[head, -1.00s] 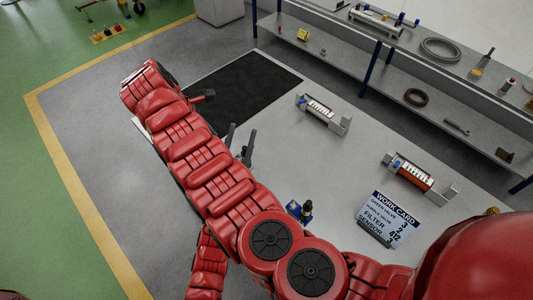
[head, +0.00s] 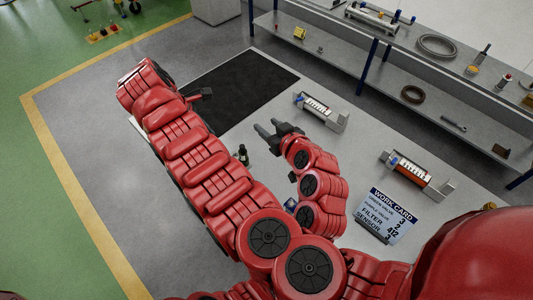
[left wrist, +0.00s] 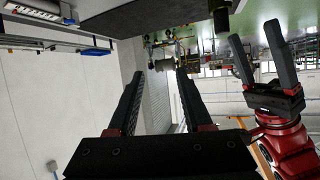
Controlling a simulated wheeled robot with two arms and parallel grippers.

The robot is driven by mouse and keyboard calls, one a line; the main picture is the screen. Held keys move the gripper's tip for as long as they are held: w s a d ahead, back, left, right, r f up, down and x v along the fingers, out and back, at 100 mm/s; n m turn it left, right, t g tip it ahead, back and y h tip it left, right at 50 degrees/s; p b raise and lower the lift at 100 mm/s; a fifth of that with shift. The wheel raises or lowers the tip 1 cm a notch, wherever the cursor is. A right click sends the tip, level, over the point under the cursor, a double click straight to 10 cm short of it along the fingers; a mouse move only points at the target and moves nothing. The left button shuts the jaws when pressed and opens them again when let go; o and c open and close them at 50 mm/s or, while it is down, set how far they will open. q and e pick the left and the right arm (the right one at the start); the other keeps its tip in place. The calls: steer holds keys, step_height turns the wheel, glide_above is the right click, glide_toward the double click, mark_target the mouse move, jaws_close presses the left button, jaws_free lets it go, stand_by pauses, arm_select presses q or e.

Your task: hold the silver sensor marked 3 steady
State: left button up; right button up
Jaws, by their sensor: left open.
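No silver sensor marked 3 can be made out in either view. My left gripper (head: 272,133) is open and empty above the pale bench in the head view; its two fingers also show, apart, in the left wrist view (left wrist: 156,88). My right arm crosses the head view to the upper left, and only a dark part of its gripper (head: 202,94) shows there. In the left wrist view my right gripper (left wrist: 264,55) has its two fingers apart with nothing between them. The work card (head: 385,215) names a sensor and several other parts.
A small dark bottle-like object (head: 243,155) stands beside my right arm. Two fixtures, one with a pale insert (head: 321,110) and one with an orange insert (head: 409,173), sit on the bench. A black mat (head: 243,88) lies behind. A shelf (head: 400,68) with several parts runs along the back right.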

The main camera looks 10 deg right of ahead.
steer(key=x, duration=1.7)
steer(key=shift+f, duration=0.25)
arm_select(q)
steer(key=s+a+n+g+y, duration=0.2)
steer(key=s+n+g, duration=0.2)
steer(key=s, duration=0.5)
arm_select(e)
jaws_close()
arm_select(q)
steer(key=shift+a, duration=0.1)
